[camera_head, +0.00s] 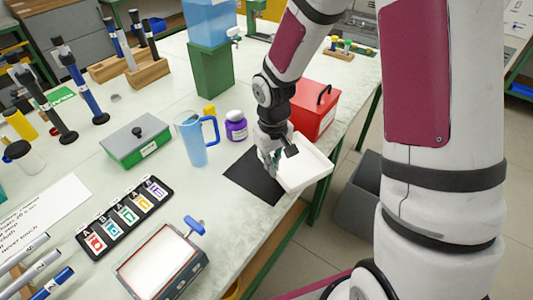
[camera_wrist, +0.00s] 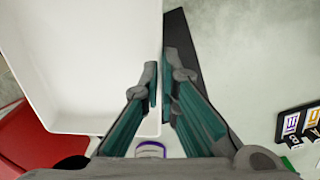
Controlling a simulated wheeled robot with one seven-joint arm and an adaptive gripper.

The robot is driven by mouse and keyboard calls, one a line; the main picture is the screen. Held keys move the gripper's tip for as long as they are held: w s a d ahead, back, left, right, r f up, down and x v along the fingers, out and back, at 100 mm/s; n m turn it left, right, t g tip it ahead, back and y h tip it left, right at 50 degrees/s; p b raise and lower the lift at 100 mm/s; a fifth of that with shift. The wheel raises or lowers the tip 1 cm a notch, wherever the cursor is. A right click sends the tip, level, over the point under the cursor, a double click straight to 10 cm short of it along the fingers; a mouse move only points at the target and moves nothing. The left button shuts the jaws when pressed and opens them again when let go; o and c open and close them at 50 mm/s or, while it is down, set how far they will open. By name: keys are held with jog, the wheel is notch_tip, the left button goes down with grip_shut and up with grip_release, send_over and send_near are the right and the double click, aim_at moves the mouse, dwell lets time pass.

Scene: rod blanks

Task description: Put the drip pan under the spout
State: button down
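The drip pan (camera_head: 304,167) is a shallow white square tray, at the table's right edge in the head view, partly over a black mat (camera_head: 252,180). It fills the left of the wrist view (camera_wrist: 80,60). My gripper (camera_head: 277,158) is at the pan's left wall. In the wrist view its fingers (camera_wrist: 160,85) stand close on either side of that wall, shut on it. Whether the pan touches the mat is hard to tell. The spout (camera_head: 236,36) sticks out right from a blue tank (camera_head: 209,20) on a green stand (camera_head: 211,70) at the back.
A red box (camera_head: 315,108) stands just behind the pan. A blue-handled pitcher (camera_head: 191,140) and a purple-lidded jar (camera_head: 236,126) stand left of my gripper. A green-grey box (camera_head: 135,140) is farther left. The tabletop before the green stand looks mostly clear.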

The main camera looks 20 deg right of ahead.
jog(key=s+n+b, duration=0.1)
jog(key=s, duration=0.2)
jog(key=s+a+f+n+b, duration=0.1)
jog(key=s+n, duration=0.1)
jog(key=s, duration=0.1)
jog(key=s+f+n+b, duration=0.1)
jog(key=s, duration=0.1)
jog(key=shift+s+a+f, duration=0.15)
jog(key=shift+s+a, duration=0.1)
jog(key=shift+s, duration=0.15)
jog(key=w+b, duration=0.2)
jog(key=shift+f+b, duration=0.15)
jog(key=shift+b, duration=0.15)
send_over(259, 176)
jog(key=shift+a+f, duration=0.1)
jog(key=shift+f, duration=2.1)
jog(key=shift+f, duration=0.1)
jog(key=c, duration=1.8)
grip_release()
